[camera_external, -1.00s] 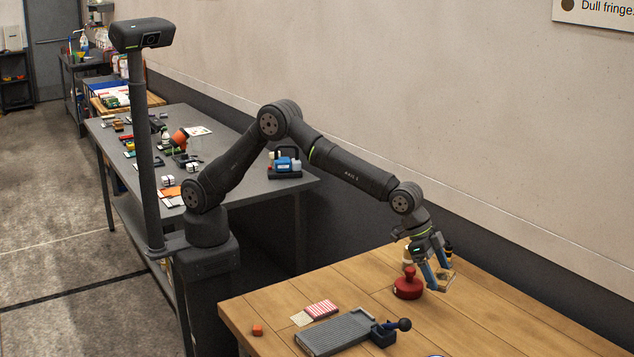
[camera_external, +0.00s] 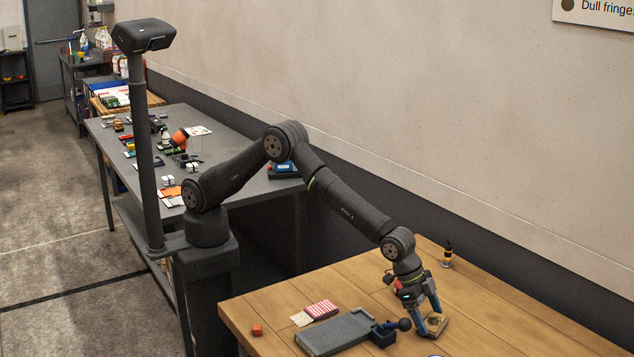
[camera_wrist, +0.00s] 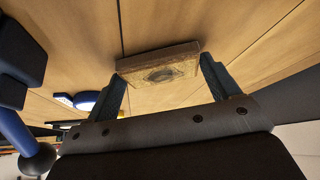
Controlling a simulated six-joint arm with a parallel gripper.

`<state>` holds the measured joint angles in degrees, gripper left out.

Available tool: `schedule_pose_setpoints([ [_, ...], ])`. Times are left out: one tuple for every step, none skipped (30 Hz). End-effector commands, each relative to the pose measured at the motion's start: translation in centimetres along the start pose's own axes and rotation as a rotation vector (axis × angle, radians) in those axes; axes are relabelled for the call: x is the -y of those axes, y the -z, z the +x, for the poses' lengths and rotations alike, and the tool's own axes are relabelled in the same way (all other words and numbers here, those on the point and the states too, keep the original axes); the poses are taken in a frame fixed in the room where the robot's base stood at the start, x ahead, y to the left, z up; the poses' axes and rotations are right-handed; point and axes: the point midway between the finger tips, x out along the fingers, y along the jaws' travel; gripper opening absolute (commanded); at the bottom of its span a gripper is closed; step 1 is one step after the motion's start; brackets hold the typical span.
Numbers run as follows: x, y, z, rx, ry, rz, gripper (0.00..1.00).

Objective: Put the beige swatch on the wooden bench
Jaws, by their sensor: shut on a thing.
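The swatch is low over the wooden bench (camera_external: 500,318), right of the grey ribbed tray. I cannot tell whether it touches the planks. The bench top fills much of the wrist view (camera_wrist: 75,30).
A grey ribbed tray (camera_external: 335,332), a dark blue holder (camera_external: 383,335) with a ball-ended handle, a red-and-white striped piece (camera_external: 321,309) and an orange block (camera_external: 257,330) lie to the left. A dark bottle (camera_external: 447,254) stands behind. The bench's right side is clear.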

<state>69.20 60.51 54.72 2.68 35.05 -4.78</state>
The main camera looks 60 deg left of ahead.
Motion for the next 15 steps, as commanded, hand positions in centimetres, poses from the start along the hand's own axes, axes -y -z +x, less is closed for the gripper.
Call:
schedule_pose_setpoints([
  [0.01,-0.06,0.15,-0.001,0.000,0.000,0.59],
  [0.01,-0.05,0.15,-0.001,0.000,0.000,0.59],
  [0.01,-0.03,0.12,-0.002,0.000,0.000,0.59],
  [0.01,-0.02,0.11,-0.002,0.000,0.000,0.59],
  [0.01,-0.02,0.10,-0.002,0.000,0.000,0.59],
  [0.01,-0.02,0.10,-0.002,0.000,0.000,0.59],
  [0.01,-0.03,0.12,-0.002,0.000,0.000,0.59],
  [0.01,-0.06,0.16,-0.001,0.000,0.000,0.59],
  [0.01,-0.13,0.27,-0.001,0.000,0.000,0.59],
  [0.01,-0.18,0.36,-0.001,0.000,0.000,0.59],
  [0.01,-0.21,0.40,-0.001,0.000,0.000,0.83],
  [0.01,-0.18,0.37,-0.001,0.000,0.000,0.91],
  [0.01,-0.18,0.36,-0.001,0.000,0.000,0.97],
  [0.01,-0.17,0.36,-0.001,0.000,0.000,1.00],
  [0.01,-0.17,0.35,-0.001,0.000,0.000,1.00],
])
